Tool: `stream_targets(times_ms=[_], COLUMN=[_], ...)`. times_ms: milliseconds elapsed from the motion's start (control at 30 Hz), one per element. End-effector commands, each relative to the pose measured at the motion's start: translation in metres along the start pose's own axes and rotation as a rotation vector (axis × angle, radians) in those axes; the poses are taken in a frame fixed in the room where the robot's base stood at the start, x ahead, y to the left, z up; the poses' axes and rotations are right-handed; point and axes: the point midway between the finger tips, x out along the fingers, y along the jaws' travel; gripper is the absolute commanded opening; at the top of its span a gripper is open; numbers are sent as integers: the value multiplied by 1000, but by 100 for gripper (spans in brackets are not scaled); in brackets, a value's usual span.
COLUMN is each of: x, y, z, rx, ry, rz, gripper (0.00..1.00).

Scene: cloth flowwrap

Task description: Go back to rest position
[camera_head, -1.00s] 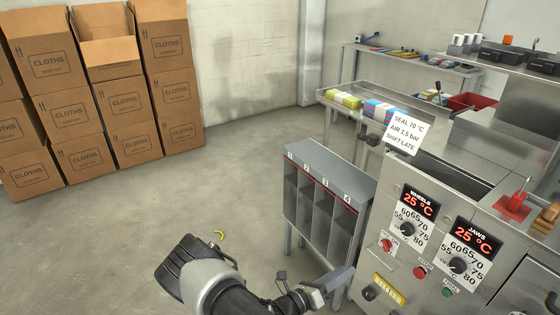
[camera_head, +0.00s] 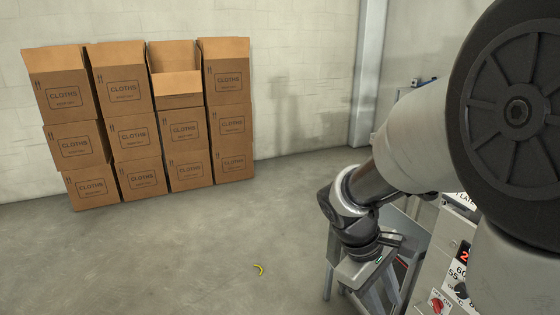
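My arm reaches in from the right edge and covers much of the right side of the view. My gripper (camera_head: 364,270) hangs at the arm's lower end, in front of the grey numbered rack (camera_head: 388,222). I cannot make out its fingertips, so I cannot tell whether it is open or shut, or whether it touches the rack. I see nothing held in it.
The control panel (camera_head: 437,285) of the machine shows at lower right, largely hidden by my arm. Stacked cardboard CLOTHS boxes (camera_head: 130,135) stand against the back wall. The floor at left is clear.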

Motion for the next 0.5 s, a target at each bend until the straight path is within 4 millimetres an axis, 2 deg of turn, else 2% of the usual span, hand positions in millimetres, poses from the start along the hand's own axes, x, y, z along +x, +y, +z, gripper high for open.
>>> stream_targets(times_ms=[33,200,300,500], x=[-18,-68,-89,-119], y=[-3,-22,-32,-46], z=[8,31,40,55], rx=[84,342,453,610], ry=[76,296,398,549], rz=[-20,-97,-131,-179], gripper=[29,29,29,29])
